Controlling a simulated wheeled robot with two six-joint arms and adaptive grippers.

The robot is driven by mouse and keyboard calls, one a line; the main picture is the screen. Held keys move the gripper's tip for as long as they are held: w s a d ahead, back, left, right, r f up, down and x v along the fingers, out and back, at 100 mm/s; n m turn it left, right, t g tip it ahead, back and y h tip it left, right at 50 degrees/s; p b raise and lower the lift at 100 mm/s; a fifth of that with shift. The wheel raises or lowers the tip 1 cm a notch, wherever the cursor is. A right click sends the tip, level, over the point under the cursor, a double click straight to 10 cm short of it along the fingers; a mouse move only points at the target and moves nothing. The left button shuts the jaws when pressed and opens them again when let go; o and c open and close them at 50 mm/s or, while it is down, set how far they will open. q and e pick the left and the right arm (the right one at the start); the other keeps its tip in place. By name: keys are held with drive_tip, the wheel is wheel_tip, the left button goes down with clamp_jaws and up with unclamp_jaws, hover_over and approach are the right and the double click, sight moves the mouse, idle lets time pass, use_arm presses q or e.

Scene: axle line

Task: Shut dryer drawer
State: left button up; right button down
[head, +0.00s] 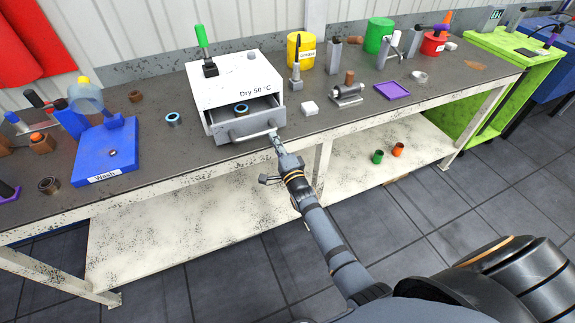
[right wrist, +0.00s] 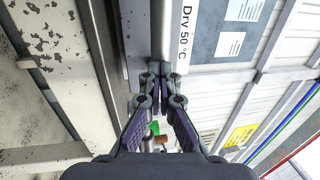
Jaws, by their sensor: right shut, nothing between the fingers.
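The dryer (head: 215,84) is a white box labelled "Dry 50 °C" on the bench. Its grey drawer (head: 232,129) stands partly out at the front, with a dark ring with a blue inside (head: 241,109) lying in it. A light bar handle (head: 252,136) runs along the drawer front. My right gripper (head: 274,136) is shut and empty, its fingertips at the right end of the handle; I cannot tell whether they touch. In the right wrist view its fingers (right wrist: 160,72) are together, close to the dryer's labelled front (right wrist: 185,38). My left gripper is not in view.
A blue wash station (head: 100,155) stands left on the bench (head: 330,125), with a blue ring (head: 173,119) between it and the dryer. Bare bench edge lies below the drawer.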

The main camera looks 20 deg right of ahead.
sight(266, 123)
drive_tip(key=w+b, duration=0.2)
drive_tip(key=w, duration=0.3)
drive_tip(key=shift+w+a+f, duration=0.1)
drive_tip(key=shift+w+f, duration=0.05)
drive_tip(key=shift+w, duration=0.6)
drive_tip(key=shift+r, duration=0.35)
